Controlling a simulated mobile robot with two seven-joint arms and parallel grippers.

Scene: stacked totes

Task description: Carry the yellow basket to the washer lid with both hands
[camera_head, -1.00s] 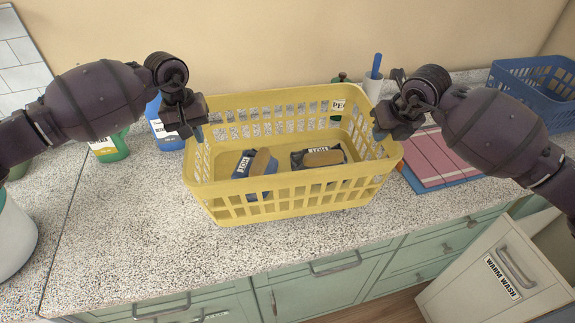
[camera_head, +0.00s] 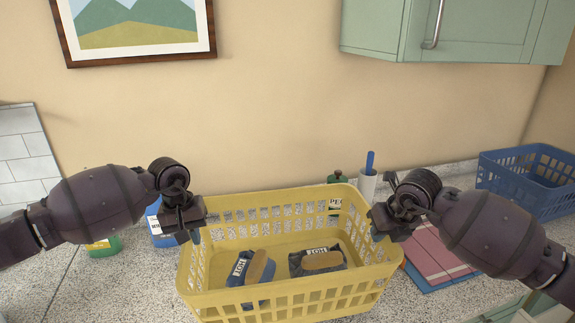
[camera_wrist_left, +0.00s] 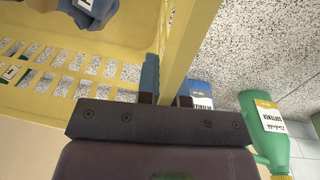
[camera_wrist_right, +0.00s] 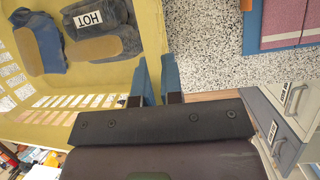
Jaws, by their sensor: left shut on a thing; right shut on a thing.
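The yellow basket (camera_head: 262,296) stands upright on the speckled counter, its lower front cut off by the head view's edge. Two dark cloth bundles lie in it, each with a tan block and a label reading HOT: one on the left (camera_head: 240,268) and one on the right (camera_head: 318,262). My left gripper (camera_head: 197,234) is shut on the basket's left rim, with the wall between its fingers in the left wrist view (camera_wrist_left: 168,80). My right gripper (camera_head: 375,232) is shut on the right rim, also seen in the right wrist view (camera_wrist_right: 157,80). I cannot make out a washer lid.
A blue basket (camera_head: 530,175) stands at the back right. A pink-and-blue folded stack (camera_head: 440,262) lies right of the yellow basket. A white cup (camera_head: 367,185) and a green bottle (camera_head: 337,179) are behind it; bottles stand left. A green wall cabinet (camera_head: 460,30) hangs above.

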